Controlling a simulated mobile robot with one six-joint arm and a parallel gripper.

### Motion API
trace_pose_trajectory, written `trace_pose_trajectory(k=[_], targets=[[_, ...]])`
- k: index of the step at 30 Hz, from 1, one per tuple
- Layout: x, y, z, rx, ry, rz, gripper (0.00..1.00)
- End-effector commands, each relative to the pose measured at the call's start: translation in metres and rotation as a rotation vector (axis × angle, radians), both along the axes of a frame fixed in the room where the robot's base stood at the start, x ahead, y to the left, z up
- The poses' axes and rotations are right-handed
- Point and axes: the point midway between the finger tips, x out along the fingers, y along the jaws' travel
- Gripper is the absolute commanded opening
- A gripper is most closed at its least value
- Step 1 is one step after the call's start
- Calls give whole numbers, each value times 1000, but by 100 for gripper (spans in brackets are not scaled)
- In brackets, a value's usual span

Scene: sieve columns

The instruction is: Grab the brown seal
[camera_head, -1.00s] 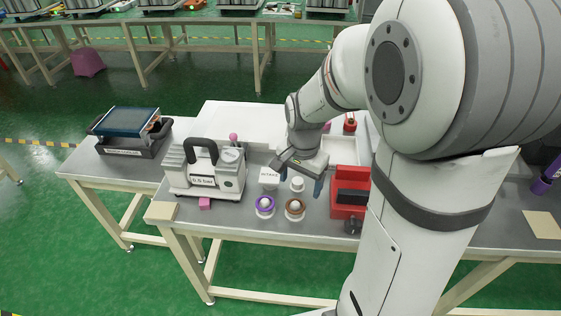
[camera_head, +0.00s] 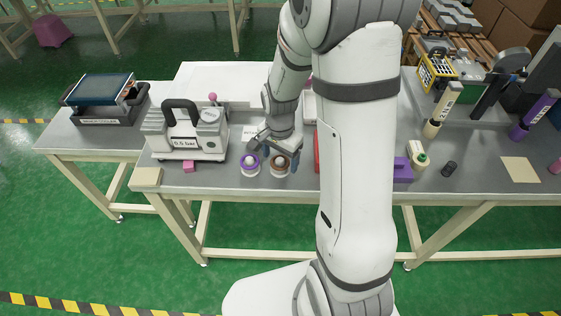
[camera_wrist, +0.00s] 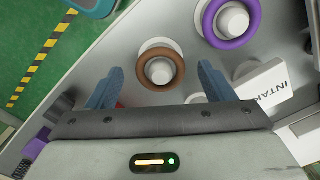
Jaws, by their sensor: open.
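The brown seal (camera_head: 279,169) is a ring around a white knobbed holder near the table's front edge. In the wrist view the brown seal (camera_wrist: 178,61) lies between the fingertips, toward the top of the picture. My gripper (camera_head: 277,149) is open and just above and behind the seal. In the wrist view its blue fingers (camera_wrist: 162,74) stand on either side of the ring, apart from it as far as I can tell. Nothing is held. The far side of the ring is partly hidden by the gripper in the head view.
A purple seal (camera_head: 250,169) on a similar holder stands close to the left. A white device with a black handle (camera_head: 186,142) stands further left. A white block labelled INTAKE (camera_wrist: 267,84) is near the right finger. A red object (camera_head: 317,151) is right of the gripper.

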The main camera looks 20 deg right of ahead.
Motion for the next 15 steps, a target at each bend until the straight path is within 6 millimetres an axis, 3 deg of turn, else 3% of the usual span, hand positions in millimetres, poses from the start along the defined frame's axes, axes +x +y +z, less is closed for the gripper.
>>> trace_pose_trajectory(k=[2,15], targets=[[0,0,0,0,0,1,75],[0,1,1,0,0,2,40]])
